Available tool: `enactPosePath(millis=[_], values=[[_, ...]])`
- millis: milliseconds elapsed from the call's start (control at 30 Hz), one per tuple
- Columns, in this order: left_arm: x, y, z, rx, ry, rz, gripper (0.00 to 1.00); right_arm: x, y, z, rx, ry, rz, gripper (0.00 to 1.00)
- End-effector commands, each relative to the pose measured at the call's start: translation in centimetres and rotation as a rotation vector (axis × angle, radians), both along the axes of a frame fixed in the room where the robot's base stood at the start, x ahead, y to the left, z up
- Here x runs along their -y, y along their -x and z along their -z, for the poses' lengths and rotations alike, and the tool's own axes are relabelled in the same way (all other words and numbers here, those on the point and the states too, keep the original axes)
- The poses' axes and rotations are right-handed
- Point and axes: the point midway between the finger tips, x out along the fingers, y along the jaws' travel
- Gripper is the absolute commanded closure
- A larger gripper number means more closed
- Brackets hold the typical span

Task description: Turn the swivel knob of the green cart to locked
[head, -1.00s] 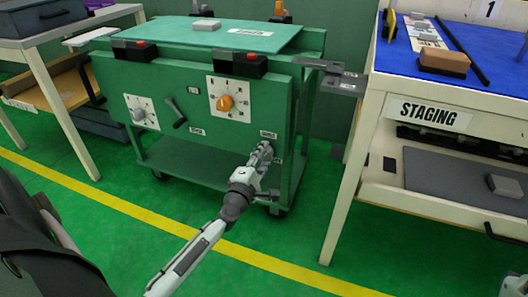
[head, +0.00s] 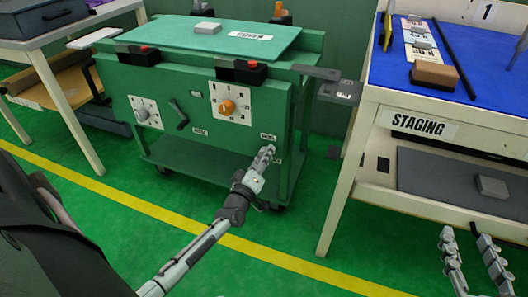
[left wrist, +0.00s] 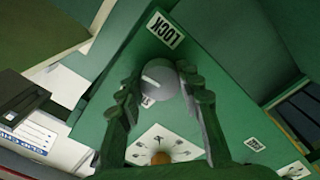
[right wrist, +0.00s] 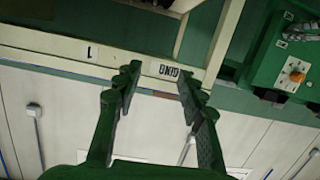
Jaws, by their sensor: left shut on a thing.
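The green cart (head: 195,130) stands ahead in the head view. Its swivel knob (left wrist: 159,80) is a grey round knob with a pale line across it, seen in the left wrist view. My left gripper (head: 265,157) has its fingers closed on both sides of this knob, at the cart front's lower right corner. A LOCK label (left wrist: 165,29) shows above the knob in that view. Another label (left wrist: 147,101) is partly hidden behind the knob. My right gripper (head: 470,257) is open and empty at the lower right, and its spread fingers show in the right wrist view (right wrist: 157,82).
The cart front also carries an orange dial (head: 228,106), a grey dial (head: 142,114) and a dark lever (head: 180,117). The staging table (head: 352,160) stands to the right, a white table (head: 60,92) to the left. The green floor before the cart is clear.

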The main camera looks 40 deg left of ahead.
Motion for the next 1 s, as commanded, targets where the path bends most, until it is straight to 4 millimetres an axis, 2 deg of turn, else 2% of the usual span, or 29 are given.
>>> enactPosePath(millis=[100, 300, 500, 833, 867, 1000], values=[[0.0, 0.0, -0.1, -0.014, -0.055, -0.001, 0.94, 1.3, 0.4, 2.0, -0.1, 0.045, 0.023, 0.6], [0.0, 0.0, 0.0, -0.028, -0.115, -0.001, 0.94, 2.8, 1.0, 4.2, -0.204, 0.089, 0.049, 0.6], [0.0, 0.0, 0.0, -0.033, -0.137, 0.0, 0.94, 3.3, 1.3, 4.9, -0.24, 0.104, 0.058, 0.6], [0.0, 0.0, 0.0, -0.033, -0.139, 0.0, 0.94, 3.3, 1.3, 5.0, -0.242, 0.103, 0.059, 0.6], [0.0, 0.0, 0.0, -0.033, -0.139, 0.0, 0.64, 3.3, 1.3, 5.0, -0.242, 0.103, 0.059, 0.6], [0.0, 0.0, 0.0, -0.033, -0.138, 0.0, 0.46, 3.3, 1.3, 5.0, -0.242, 0.103, 0.059, 0.6]])
